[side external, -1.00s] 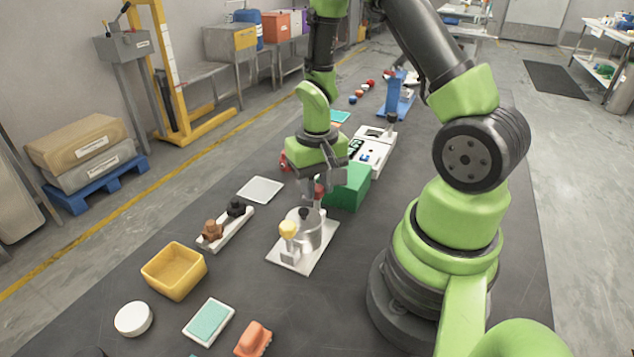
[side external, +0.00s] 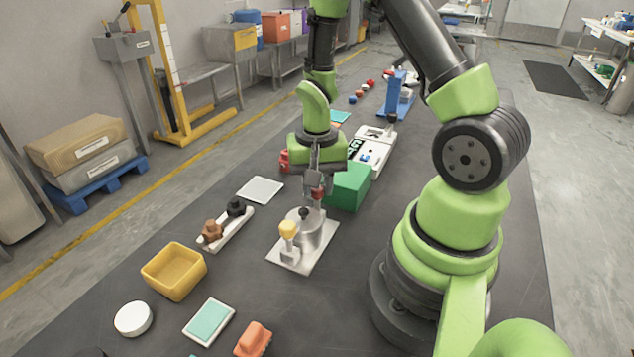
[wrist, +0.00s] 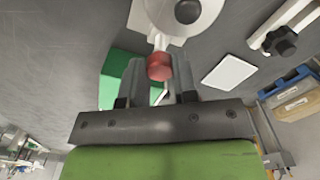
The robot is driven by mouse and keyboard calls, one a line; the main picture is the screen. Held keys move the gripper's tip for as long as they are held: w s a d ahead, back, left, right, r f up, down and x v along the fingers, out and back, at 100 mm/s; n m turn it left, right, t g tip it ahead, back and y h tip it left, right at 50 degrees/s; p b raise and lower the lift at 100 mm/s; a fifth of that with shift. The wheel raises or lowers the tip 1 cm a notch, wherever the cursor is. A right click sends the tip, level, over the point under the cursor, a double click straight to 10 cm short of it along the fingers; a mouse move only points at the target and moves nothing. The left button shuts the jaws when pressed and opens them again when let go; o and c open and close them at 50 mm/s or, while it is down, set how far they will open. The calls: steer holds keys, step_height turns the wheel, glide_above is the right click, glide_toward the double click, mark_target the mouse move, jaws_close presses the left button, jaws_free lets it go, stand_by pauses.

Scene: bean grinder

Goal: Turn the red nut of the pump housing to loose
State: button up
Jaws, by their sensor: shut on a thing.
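The pump housing (side external: 320,234) is a grey metal cylinder on a white plate, with a dark knob on its lid and a yellow-topped post beside it. The red nut (side external: 318,193) sits on the housing's far side, just under my gripper (side external: 314,188). In the wrist view the red nut (wrist: 159,66) lies between the two fingers of my gripper (wrist: 157,75), which is shut on it. The fingers point down and partly hide the nut in the side view. The housing's round lid (wrist: 205,12) shows at the top of the wrist view.
A green block (side external: 349,187) stands close on the right of my gripper. A white pad (side external: 260,190) and a strip with brown and black knobs (side external: 225,230) lie to the left. A yellow bin (side external: 174,270) stands nearer the camera.

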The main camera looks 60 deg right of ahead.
steer(key=o, duration=0.9)
steer(key=shift+o, duration=0.2)
step_height(320, 180, up, 10)
steer(key=s+a+r+n+t+y, duration=0.2)
steer(key=s+a+r+n+t, duration=0.5)
steer(key=a+r, duration=0.4)
step_height(320, 180, up, 3)
steer(key=shift+s+a, duration=0.3)
steer(key=shift+s, duration=0.3)
